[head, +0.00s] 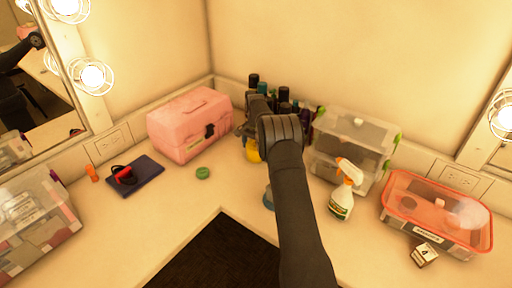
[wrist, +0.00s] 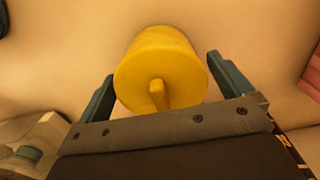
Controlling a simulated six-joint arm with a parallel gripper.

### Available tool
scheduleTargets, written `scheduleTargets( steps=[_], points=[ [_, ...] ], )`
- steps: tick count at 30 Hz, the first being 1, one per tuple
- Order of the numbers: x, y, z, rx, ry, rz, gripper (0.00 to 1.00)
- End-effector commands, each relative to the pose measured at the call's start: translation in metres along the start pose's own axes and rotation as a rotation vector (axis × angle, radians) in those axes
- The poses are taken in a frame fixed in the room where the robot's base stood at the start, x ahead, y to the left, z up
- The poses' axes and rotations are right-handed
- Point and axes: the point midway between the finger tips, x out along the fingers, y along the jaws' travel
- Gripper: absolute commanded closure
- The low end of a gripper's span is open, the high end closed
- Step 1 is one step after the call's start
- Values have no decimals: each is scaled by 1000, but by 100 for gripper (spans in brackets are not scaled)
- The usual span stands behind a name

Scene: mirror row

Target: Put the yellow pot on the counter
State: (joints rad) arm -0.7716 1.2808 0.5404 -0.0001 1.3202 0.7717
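The yellow pot (wrist: 160,70) shows in the wrist view between the two fingers of my gripper (wrist: 161,70), with its round top and small knob turned towards the camera. A finger lies close along each side of it. I cannot tell whether both fingers press on it. In the head view only a small part of the yellow pot (head: 252,151) shows, below my gripper (head: 248,131) and right of the pink case. My arm and gripper hide the rest. Whether the pot rests on the counter (head: 185,210) or hangs just above it is not clear.
The pink case (head: 190,124) stands left of the pot, with a green disc (head: 203,173) in front. Several dark bottles (head: 284,94) stand behind. A clear bin (head: 349,147) and a spray bottle (head: 342,193) are to the right.

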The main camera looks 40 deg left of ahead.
Motion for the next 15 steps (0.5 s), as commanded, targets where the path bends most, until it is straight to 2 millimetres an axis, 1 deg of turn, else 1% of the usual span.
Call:
scheduleTargets(
  steps=[8, 11, 14, 15],
  points=[
    [-2, 0, 0, 0, 0, 0, 4],
    [-10, 0, 0, 0, 1, -1, 4],
    [-26, 0, 0, 0, 2, -2, 4],
    [-35, 0, 0, 0, 2, -2, 4]
  ],
)
